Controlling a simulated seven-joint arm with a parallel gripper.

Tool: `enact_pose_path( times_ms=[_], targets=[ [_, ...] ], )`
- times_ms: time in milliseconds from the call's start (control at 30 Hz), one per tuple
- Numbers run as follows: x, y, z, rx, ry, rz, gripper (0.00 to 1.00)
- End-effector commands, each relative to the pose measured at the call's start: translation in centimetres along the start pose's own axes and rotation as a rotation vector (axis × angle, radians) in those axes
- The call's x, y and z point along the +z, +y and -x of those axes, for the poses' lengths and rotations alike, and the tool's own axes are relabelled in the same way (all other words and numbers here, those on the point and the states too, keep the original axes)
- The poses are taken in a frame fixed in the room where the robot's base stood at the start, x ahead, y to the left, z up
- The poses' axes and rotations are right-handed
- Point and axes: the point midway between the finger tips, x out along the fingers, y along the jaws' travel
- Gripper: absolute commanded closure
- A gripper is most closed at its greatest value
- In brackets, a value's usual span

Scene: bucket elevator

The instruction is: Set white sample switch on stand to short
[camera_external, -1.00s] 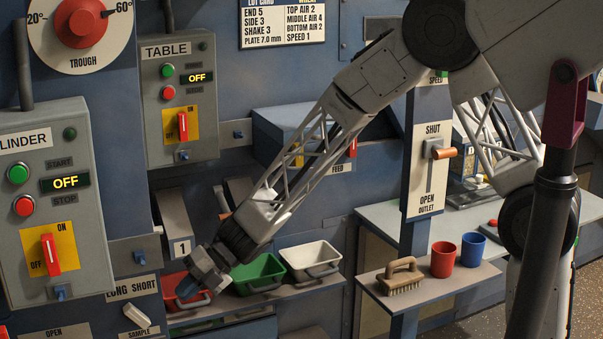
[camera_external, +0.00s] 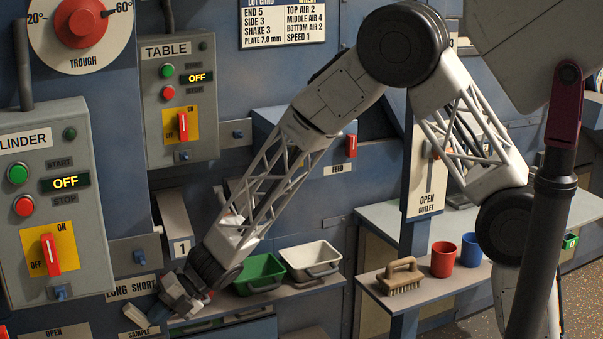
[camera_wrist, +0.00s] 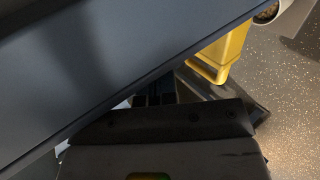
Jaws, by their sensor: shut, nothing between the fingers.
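The white sample switch (camera_external: 136,315) is on the panel at the lower left, between the LONG SHORT label (camera_external: 132,287) above and the SAMPLE label (camera_external: 138,332) below. Its handle is tilted, upper end to the left. My gripper (camera_external: 166,309) is shut and empty, just right of the switch. I cannot tell whether it touches the handle. In the wrist view my dark fingers (camera_wrist: 155,98) show close together beneath a large dark panel, and the switch is not clearly seen there.
A green bin (camera_external: 259,274) and a white bin (camera_external: 311,259) stand on a ledge right of my gripper. A brush (camera_external: 401,275), red cup (camera_external: 443,260) and blue cup (camera_external: 473,250) sit on a shelf. A yellow part (camera_wrist: 222,55) shows in the wrist view.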

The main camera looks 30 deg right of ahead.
Motion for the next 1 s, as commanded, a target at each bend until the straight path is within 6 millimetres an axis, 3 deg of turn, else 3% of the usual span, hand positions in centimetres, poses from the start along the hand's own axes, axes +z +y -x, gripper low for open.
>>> enact_pose_path(
  times_ms=[1000],
  targets=[
    [0.03, -0.32, -0.22, 0.077, 0.0, -0.001, 1.0]
  ],
)
